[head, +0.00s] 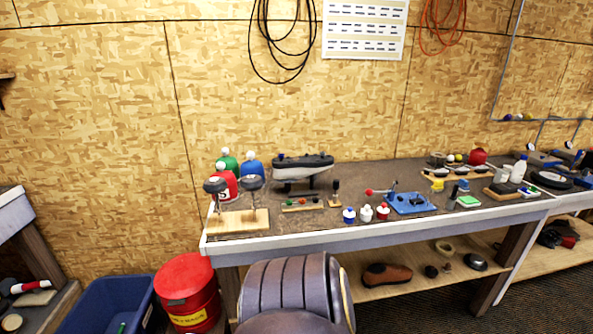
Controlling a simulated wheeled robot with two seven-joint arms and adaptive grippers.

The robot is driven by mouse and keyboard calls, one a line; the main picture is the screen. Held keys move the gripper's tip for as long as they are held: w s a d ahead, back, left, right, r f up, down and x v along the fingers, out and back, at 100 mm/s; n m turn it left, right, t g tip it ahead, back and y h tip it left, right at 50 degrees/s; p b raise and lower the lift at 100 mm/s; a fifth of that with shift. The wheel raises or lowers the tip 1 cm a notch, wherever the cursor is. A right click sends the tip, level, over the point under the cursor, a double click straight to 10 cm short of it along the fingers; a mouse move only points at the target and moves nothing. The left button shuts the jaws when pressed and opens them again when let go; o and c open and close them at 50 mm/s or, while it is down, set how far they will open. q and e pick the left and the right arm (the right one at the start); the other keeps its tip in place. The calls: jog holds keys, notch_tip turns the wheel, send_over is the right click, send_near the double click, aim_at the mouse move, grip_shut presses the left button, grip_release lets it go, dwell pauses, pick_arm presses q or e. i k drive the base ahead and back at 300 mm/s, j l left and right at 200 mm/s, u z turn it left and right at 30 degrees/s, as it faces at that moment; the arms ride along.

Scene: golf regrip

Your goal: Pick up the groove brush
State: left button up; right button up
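I cannot make out the groove brush for certain; items on the workbench (330,230) are small at this distance. A small dark upright item with a tan base (335,194) stands right of a narrow wooden rack (303,205) holding coloured pieces. A dark upright item (453,194) stands near a green-topped block (468,201) at the right. I cannot tell whether either is a brush. Neither of my grippers shows in the head view.
A red bin (187,290) and blue tub (108,305) stand on the floor left. A shoe (387,274) lies on the lower shelf.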

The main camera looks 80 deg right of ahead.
aim_at(437, 187)
jog(key=z, duration=3.9)
